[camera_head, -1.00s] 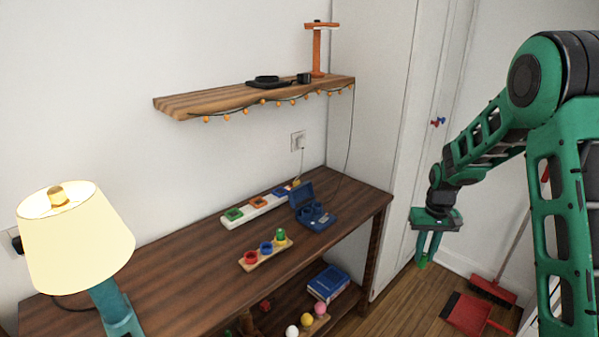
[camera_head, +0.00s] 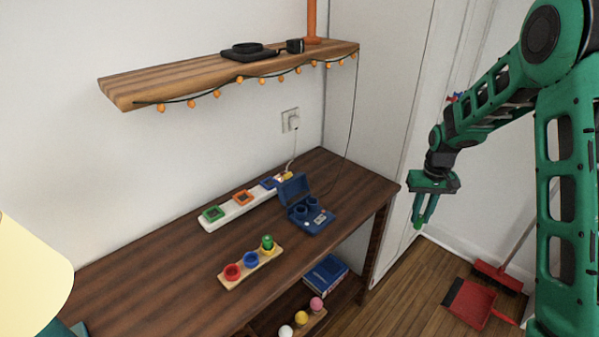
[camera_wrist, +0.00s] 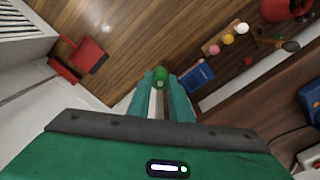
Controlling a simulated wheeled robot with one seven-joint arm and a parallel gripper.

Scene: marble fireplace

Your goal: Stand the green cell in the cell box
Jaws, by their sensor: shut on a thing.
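My gripper (camera_head: 422,212) hangs in the air to the right of the table, fingers pointing down. It is shut on the green cell (camera_wrist: 160,75), a small green cylinder between the fingertips; in the head view only a bit of green (camera_head: 417,225) shows there. The cell box (camera_head: 319,223) is blue, with its lid raised and round sockets inside. It stands at the table's right end, to the left of my gripper and apart from it. A corner of a blue thing at the wrist view's right edge may be the box.
The table (camera_head: 160,275) also bears a white strip (camera_head: 228,207) with coloured squares and a wooden rack (camera_head: 236,282) with red, blue and yellow rings, a green piece in the yellow one. A wall shelf (camera_head: 180,83) hangs above. A red dustpan (camera_head: 468,303) lies on the floor.

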